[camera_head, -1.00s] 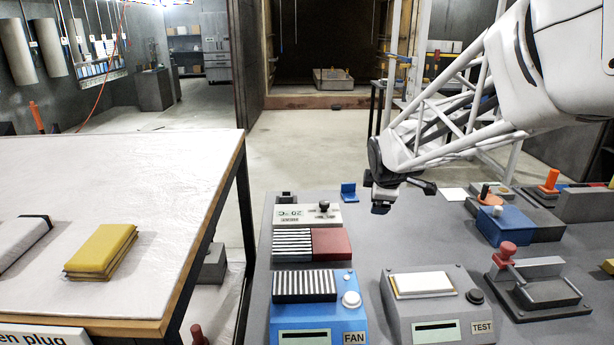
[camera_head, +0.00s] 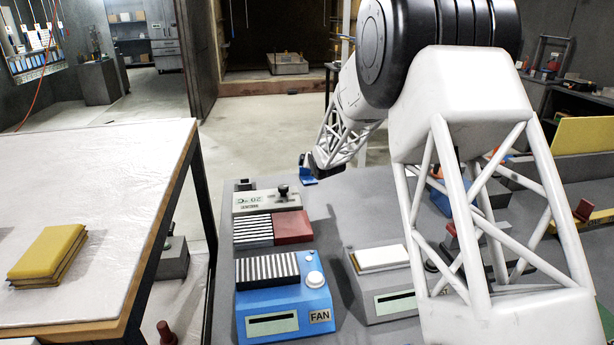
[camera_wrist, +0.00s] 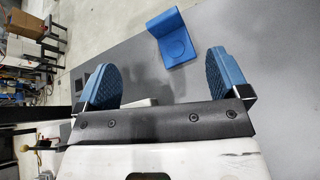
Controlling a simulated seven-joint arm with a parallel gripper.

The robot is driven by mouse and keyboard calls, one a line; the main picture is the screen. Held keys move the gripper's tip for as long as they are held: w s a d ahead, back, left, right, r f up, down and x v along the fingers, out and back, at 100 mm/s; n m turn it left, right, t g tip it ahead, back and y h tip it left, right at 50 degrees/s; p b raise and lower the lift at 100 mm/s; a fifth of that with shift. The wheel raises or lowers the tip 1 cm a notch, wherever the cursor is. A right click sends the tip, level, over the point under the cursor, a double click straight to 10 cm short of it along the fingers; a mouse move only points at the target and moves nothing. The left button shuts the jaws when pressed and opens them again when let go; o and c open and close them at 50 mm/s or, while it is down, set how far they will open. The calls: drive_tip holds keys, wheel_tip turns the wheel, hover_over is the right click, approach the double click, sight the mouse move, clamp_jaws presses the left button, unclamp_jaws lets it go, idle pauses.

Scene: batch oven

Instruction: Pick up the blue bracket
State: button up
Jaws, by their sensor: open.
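The blue bracket (camera_wrist: 174,38) is a small L-shaped piece lying on the grey bench top near its edge in the wrist view. A round mark shows on its flat face. My gripper (camera_wrist: 162,80) is open and empty, with blue ribbed finger pads. The bracket lies beyond the fingertips, nearer the right finger, with a gap between.
The grey bench (camera_head: 322,215) holds a blue FAN box (camera_head: 285,300), a grey box with a card slot (camera_head: 385,285) and a white 20 °C unit (camera_head: 262,203). A table with yellow pads (camera_head: 48,253) stands left. Bare bench surrounds the bracket.

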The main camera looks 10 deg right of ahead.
sight(310, 180)
drive_tip(key=w+f+n, duration=0.2)
drive_tip(key=w+f+n+t, duration=0.1)
drive_tip(key=w+f+n, duration=0.1)
drive_tip(key=w+f, duration=0.1)
drive_tip(key=shift+w+y, duration=0.1)
drive_tip(key=shift+y, duration=0.2)
drive_tip(key=shift+x, duration=1.25)
drive_tip(key=shift+w, duration=0.15)
drive_tip(key=shift+x, duration=2.45)
drive_tip(key=shift+c, duration=0.2)
drive_tip(key=c, duration=1.1)
